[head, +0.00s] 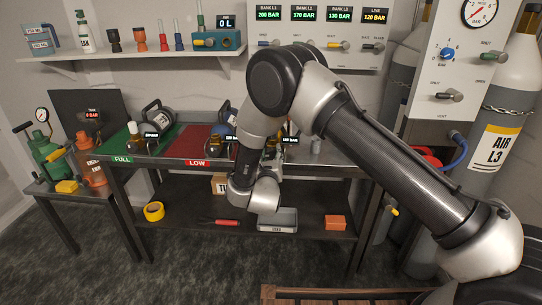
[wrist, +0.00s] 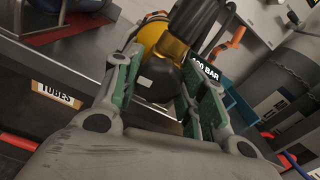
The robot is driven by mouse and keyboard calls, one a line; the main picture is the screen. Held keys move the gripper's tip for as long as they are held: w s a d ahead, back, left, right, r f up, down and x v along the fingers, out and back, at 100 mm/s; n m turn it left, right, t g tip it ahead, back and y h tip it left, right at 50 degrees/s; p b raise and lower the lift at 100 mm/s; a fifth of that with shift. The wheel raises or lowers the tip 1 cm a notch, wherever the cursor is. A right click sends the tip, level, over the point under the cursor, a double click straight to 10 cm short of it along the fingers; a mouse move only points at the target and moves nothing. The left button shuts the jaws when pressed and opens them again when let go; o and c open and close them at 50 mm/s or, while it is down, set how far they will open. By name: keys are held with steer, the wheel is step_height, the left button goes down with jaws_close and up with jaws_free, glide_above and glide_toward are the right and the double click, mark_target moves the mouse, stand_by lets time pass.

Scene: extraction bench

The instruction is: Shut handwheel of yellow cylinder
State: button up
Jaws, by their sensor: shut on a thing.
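In the wrist view my gripper (wrist: 165,82) has its green-padded fingers on either side of a dark knob with a small pale patch, which looks like the handwheel (wrist: 152,82). The fingers are closed on it. Right behind it is the rounded body of the yellow cylinder (wrist: 150,40), with a dark tubular part rising to the upper right. A pressure tag (wrist: 205,69) ending in "BAR" shows beside it, partly covered. In the head view my arm and wrist hide most of the cylinder and the handwheel at the bench's right part.
The bench has a green FULL mat (head: 115,143) and a red LOW mat (head: 184,147), with small cylinders and tags on them. The lower shelf holds yellow tape (head: 154,211), a grey tray (head: 278,226) and an orange block (head: 335,222). A gauge panel stands right.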

steer(key=shift+d+f+m, duration=0.1)
steer(key=shift+f+m, duration=0.05)
steer(key=shift+m, duration=1.45)
steer(key=o, duration=1)
steer(key=shift+o, duration=0.2)
steer(key=s, duration=1.2)
steer(key=shift+a, duration=0.25)
